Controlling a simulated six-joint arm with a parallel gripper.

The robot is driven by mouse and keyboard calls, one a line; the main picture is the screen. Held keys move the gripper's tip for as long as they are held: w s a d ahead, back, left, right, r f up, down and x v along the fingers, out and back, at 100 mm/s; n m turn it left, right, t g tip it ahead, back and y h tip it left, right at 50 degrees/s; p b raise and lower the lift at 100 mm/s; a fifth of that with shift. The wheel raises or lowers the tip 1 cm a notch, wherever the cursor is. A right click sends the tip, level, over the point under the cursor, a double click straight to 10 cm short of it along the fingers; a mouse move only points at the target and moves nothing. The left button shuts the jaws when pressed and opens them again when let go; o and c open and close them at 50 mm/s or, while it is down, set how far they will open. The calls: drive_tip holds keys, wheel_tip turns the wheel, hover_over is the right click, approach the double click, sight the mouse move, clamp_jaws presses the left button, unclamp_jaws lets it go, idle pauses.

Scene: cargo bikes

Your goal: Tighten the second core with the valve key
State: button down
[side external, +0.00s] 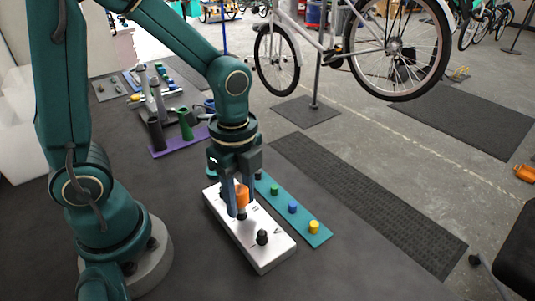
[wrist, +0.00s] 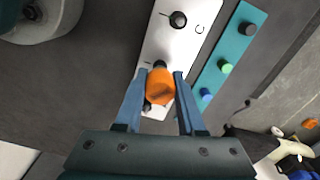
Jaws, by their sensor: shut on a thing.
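The orange valve key (side external: 242,195) is between the fingers of my gripper (side external: 241,206), which is shut on it above the white block (side external: 276,255). In the wrist view, the key (wrist: 160,90) sits between the two blue fingers of my gripper (wrist: 158,80). A black valve stem (wrist: 160,64) shows just beyond the key, partly hidden; I cannot tell whether the key is seated on it. Another black stem (wrist: 178,20) stands clear at one end of the block, also seen in the side view (side external: 262,237). A further dark stem (wrist: 147,105) shows beside the key.
A teal strip (side external: 302,221) with green, blue, yellow and dark caps lies right beside the block. A purple mat (side external: 160,150) with tools lies behind. A bicycle (side external: 300,50) hangs on a stand further back. The dark surface in front of the block is clear.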

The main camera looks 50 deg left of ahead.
drive_tip(key=m, duration=0.5)
drive_tip(key=shift+a+m, duration=0.1)
drive_tip(key=shift+m, duration=0.3)
drive_tip(key=m, duration=0.6)
drive_tip(key=c, duration=0.5)
unclamp_jaws()
drive_tip(key=n, duration=1.1)
drive_tip(key=shift+n, duration=0.4)
